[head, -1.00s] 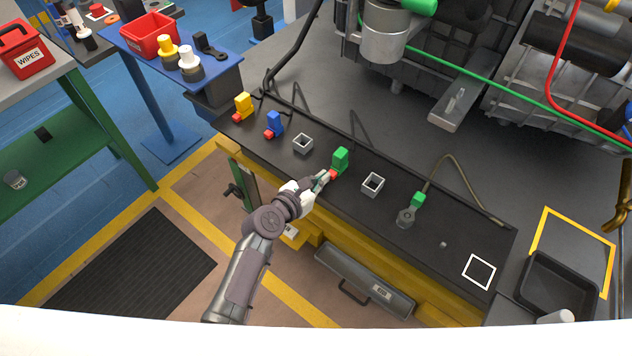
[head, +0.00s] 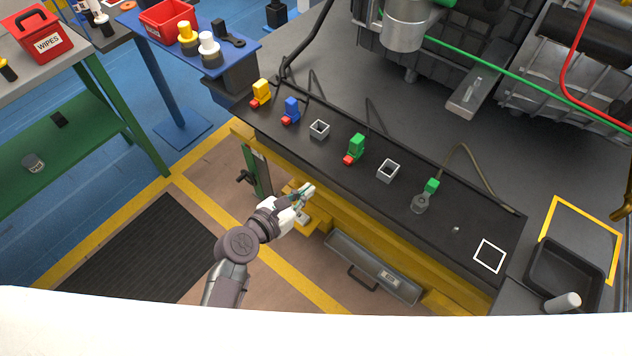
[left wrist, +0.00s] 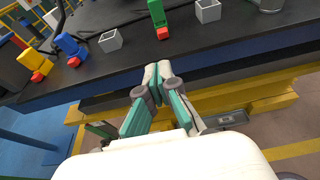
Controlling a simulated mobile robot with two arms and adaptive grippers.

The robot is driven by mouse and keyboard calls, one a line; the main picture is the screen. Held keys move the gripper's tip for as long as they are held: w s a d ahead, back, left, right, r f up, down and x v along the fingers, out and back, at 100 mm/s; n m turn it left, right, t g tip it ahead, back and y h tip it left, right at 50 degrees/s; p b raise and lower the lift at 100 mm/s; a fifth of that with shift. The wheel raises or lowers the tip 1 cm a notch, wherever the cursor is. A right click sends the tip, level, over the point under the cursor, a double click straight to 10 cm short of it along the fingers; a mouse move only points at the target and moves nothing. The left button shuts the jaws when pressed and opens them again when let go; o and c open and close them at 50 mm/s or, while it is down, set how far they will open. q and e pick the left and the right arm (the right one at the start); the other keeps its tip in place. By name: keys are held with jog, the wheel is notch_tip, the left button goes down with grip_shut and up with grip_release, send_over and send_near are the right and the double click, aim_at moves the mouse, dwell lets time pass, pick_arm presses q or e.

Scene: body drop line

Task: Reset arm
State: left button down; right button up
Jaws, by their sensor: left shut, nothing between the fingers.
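My left gripper (head: 306,191) is shut and empty, in front of the black bench's front edge, over the yellow rail. In the left wrist view its fingertips (left wrist: 157,72) meet with nothing between them. The green connector (head: 356,144) with a red tab stands on the black bench strip (head: 462,210), apart from the gripper. It also shows at the top of the left wrist view (left wrist: 157,14). My right gripper is not in view.
Yellow (head: 261,90) and blue (head: 291,107) connectors and two grey square sockets (head: 319,129) (head: 388,171) stand along the strip. A green-topped cable end (head: 431,186) lies right of them. A black tray (head: 565,274) is at right.

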pick_arm(q)
jog(key=shift+s+a+r, duration=0.1)
jog(key=shift+s+a, duration=0.15)
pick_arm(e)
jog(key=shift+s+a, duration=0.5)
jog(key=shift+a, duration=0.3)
pick_arm(q)
jog(key=s+a+f+m+g+y, duration=0.2)
jog(key=s+f+m, duration=0.3)
jog(key=f, duration=0.5)
jog(key=s+a+f+m+g+y, duration=0.1)
jog(key=s+a+f+m+g, duration=0.15)
jog(key=s+f+m, duration=0.45)
jog(key=s+a+f+m+g+y, duration=0.2)
jog(key=a+f+m, duration=0.1)
jog(key=f, duration=0.9)
jog(key=s+a+f+m+g+y, duration=0.1)
jog(key=s+a+f+m, duration=0.2)
jog(key=s, duration=0.5)
jog(key=s+a+f+m+g+y, duration=0.1)
jog(key=s+a+f+m, duration=0.3)
jog(key=s+m, duration=0.4)
jog(key=s+a+f+m+g+y, duration=0.1)
jog(key=s+a+f+m, duration=0.3)
jog(key=s, duration=0.4)
jog(key=shift+s+f+m+g+y, duration=0.3)
jog(key=shift+f+m+g, duration=0.4)
jog(key=shift+f, duration=0.15)
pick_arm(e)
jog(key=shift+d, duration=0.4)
